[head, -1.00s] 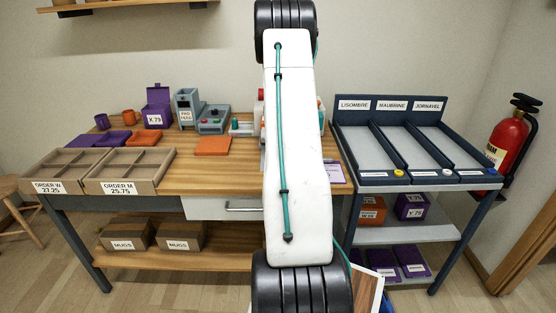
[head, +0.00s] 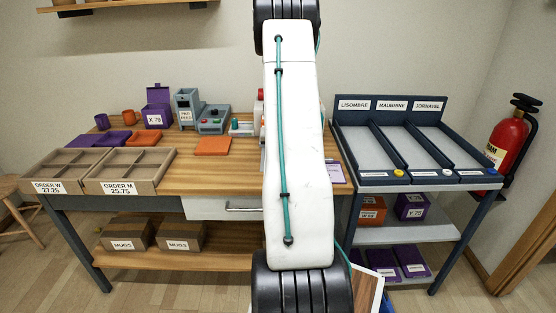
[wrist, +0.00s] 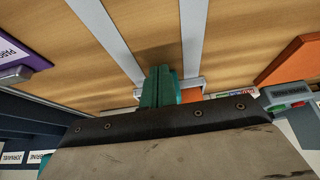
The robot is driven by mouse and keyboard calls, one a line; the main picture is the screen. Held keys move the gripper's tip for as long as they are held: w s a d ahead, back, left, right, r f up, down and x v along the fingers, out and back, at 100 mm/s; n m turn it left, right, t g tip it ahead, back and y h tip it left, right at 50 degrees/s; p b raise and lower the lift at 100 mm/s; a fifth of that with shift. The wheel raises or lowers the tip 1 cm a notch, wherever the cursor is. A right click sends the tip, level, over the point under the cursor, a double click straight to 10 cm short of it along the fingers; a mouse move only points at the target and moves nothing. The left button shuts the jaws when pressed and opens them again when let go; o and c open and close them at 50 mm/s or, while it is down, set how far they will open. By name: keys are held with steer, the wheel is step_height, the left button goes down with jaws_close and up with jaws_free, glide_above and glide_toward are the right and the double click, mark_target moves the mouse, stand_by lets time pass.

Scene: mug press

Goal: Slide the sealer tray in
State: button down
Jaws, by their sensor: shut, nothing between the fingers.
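In the wrist view my gripper (wrist: 160,88) has its teal fingers together with nothing between them. It is low over the wooden bench, at a light grey bar (wrist: 195,83) that lies across the end of two pale rails (wrist: 105,35). The bar and rails look like part of the sealer and its tray, but I cannot tell where the tray ends. I cannot tell whether the fingers touch the bar. In the head view my arm covers most of the sealer; only a bit of white and red (head: 261,97) shows beside it, and my gripper is hidden.
An orange mat (head: 212,145) lies on the bench, left of my arm. A grey device with buttons (head: 212,121) stands behind it. Two divided order boxes (head: 124,187) are at the left. A purple-edged clipboard (head: 335,173) and a blue sorting rack (head: 415,182) are at the right.

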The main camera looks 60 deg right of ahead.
step_height(320, 180, up, 7)
steer(key=shift+r, duration=0.15)
stand_by(0.4)
steer(key=shift+a, duration=0.1)
stand_by(0.4)
steer(key=s+a+f+g+y, duration=0.1)
steer(key=s+a+f+y, duration=0.15)
steer(key=a, duration=0.35)
steer(key=s+a+r+n+g+y, duration=0.15)
steer(key=a+r, duration=0.45)
steer(key=a, duration=0.8)
steer(key=a+r+n+g+y, duration=0.1)
steer(key=a+r+n, duration=0.35)
steer(key=a, duration=1.05)
steer(key=s+a+r+n+t, duration=0.1)
steer(key=s+a+r+n, duration=0.2)
steer(key=a, duration=0.9)
steer(key=s+a+r+n+t, duration=0.1)
steer(key=s+a+r+n, duration=0.2)
steer(key=s+a+r, duration=0.3)
steer(key=s+a, duration=0.3)
steer(key=a, duration=0.3)
steer(key=shift+s, duration=0.3)
steer(key=shift+t, duration=0.25)
